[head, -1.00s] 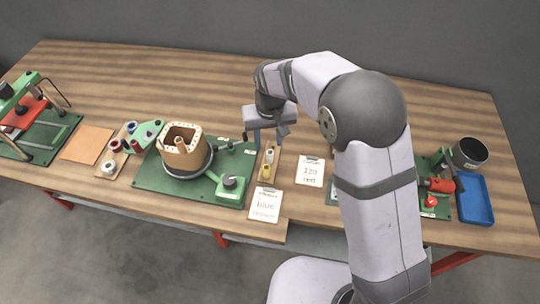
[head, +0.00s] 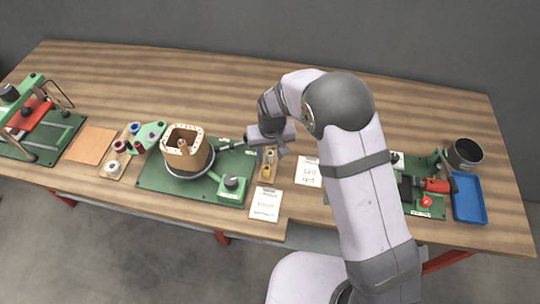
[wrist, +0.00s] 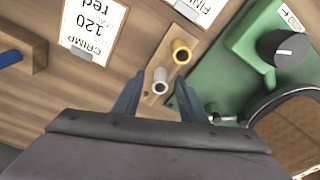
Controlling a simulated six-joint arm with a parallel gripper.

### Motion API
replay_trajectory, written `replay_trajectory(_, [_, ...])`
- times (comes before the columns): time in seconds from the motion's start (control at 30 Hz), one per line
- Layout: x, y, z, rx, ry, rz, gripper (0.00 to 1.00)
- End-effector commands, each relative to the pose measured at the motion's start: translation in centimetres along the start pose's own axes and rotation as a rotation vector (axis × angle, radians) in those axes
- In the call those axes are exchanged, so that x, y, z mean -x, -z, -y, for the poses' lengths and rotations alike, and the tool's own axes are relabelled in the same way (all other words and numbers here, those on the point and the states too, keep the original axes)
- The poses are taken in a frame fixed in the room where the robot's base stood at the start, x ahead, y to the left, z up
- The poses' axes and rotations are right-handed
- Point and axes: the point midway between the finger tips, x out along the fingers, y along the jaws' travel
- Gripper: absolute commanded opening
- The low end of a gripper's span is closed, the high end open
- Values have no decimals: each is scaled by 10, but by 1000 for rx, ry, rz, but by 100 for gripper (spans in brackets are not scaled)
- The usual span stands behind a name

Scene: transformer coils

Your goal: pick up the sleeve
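A small wooden holder (wrist: 172,60) carries two short upright sleeves with dark bores. One sleeve is silver-grey (wrist: 161,75); the other is yellow-brass (wrist: 181,51). In the head view the holder (head: 262,178) stands beside the green board, with the yellow sleeve (head: 266,172) in front and the grey sleeve (head: 270,157) close to my gripper. My gripper (wrist: 160,80) is open and empty, its two dark fingers apart on either side of the grey sleeve in the wrist view. Whether the fingertips are down at its height cannot be told.
A green board (head: 160,183) with a wound coil former (head: 187,150) and a knobbed box (head: 233,187) lies left of the holder. A card reading "CRIMP 120 red" (wrist: 92,30) and another card (head: 266,204) lie nearby. A blue tray (head: 469,199) is far right.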

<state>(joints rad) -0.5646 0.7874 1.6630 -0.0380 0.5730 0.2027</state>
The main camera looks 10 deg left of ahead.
Motion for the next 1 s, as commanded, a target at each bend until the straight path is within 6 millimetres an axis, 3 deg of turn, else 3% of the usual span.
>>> replay_trajectory(0.1, [0,0,0,0,0,-1,38])
replay_trajectory(0.27, [0,0,0,0,0,-1,0])
replay_trajectory(0.67, [3,1,0,0,0,-2,0])
replay_trajectory(0.87, [22,4,0,0,1,-6,0])
replay_trajectory(1.0, [45,7,0,0,1,-7,0])
